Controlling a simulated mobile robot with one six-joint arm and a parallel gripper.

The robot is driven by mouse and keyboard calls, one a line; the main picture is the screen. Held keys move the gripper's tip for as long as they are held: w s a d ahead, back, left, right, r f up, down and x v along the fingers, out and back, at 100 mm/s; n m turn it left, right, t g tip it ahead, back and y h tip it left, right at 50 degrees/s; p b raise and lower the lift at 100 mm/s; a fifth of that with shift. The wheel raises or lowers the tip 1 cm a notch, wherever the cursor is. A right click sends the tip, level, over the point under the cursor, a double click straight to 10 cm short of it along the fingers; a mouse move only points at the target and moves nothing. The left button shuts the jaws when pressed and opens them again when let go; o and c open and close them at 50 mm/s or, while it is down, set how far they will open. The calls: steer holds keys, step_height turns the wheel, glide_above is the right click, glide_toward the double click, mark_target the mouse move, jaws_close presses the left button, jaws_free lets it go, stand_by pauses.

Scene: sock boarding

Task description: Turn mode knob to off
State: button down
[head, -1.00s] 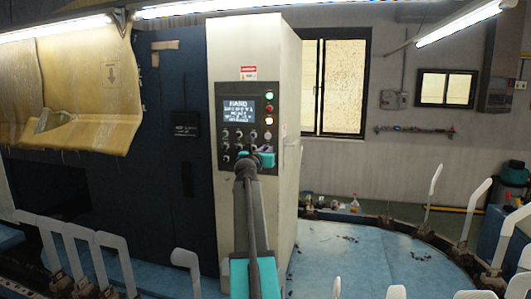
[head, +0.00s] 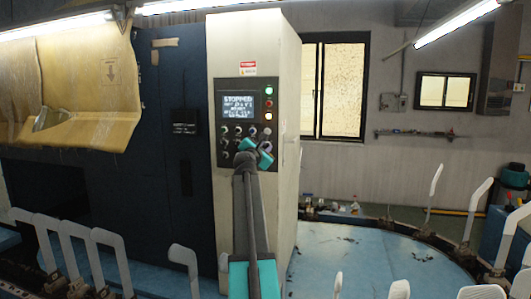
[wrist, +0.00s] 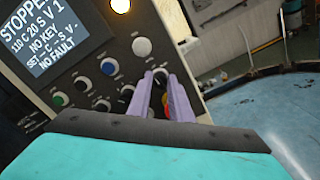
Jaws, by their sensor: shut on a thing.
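The dark control panel (head: 228,86) is on the front of the pale machine cabinet. Its screen (head: 238,106) reads STOPPED, and in the wrist view the screen (wrist: 50,30) also shows NO KEY and NO FAULT. My gripper (head: 257,153) is at the panel's lower right, tilted. In the wrist view the two purple fingers of my gripper (wrist: 161,90) are shut on a dark knob (wrist: 160,77), the mode knob as far as I can tell. The fingers hide most of it, so its pointer and label cannot be read.
Beside the fingers are a blue knob (wrist: 108,67), a white button (wrist: 141,46), a green button (wrist: 58,100) and several dark knobs. An amber lamp (wrist: 120,5) is lit above. Upright white sock boards (head: 183,258) stand around the blue deck (head: 350,255).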

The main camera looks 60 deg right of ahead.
steer(key=shift+a+f+m+b, duration=0.1)
steer(key=shift+f+m+b, duration=0.1)
steer(key=shift+m+b, duration=0.35)
steer(key=shift+m, duration=0.25)
steer(key=c, duration=1.6)
jaws_free()
steer(key=shift+w+a+r, duration=0.1)
steer(key=shift+r, duration=0.05)
steer(key=shift+b+v, duration=1.65)
steer(key=shift+v, duration=5.2)
